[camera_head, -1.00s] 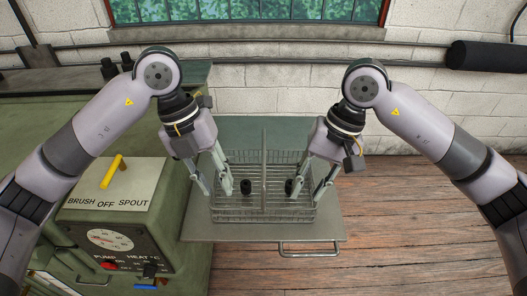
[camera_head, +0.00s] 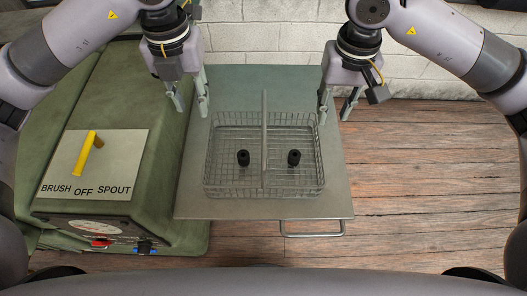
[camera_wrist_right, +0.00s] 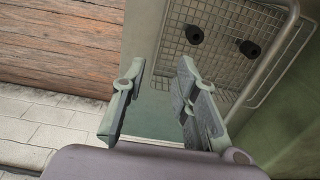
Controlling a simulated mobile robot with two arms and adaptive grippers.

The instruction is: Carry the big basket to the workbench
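The big basket (camera_head: 222,180) is a grey wire basket with a tall bar across its middle. It stands upright on a grey-green metal surface, with one black cylindrical part (camera_head: 243,158) in its left half and another (camera_head: 294,157) in its right half. My left gripper (camera_head: 191,110) is open and empty near the basket's far left corner. My right gripper (camera_head: 334,117) is open and empty beside the far right corner. In the right wrist view its spread fingers (camera_wrist_right: 160,85) have nothing between them, and the basket (camera_wrist_right: 235,20) lies apart from them. No workbench can be clearly identified.
The metal surface (camera_head: 190,205) has a front handle (camera_head: 312,234). A green machine (camera_head: 165,200) with a yellow lever (camera_head: 90,147) and a "BRUSH OFF SPOUT" panel stands close on the left. Wooden floor (camera_head: 430,170) is clear on the right. A white brick wall (camera_head: 270,45) is behind.

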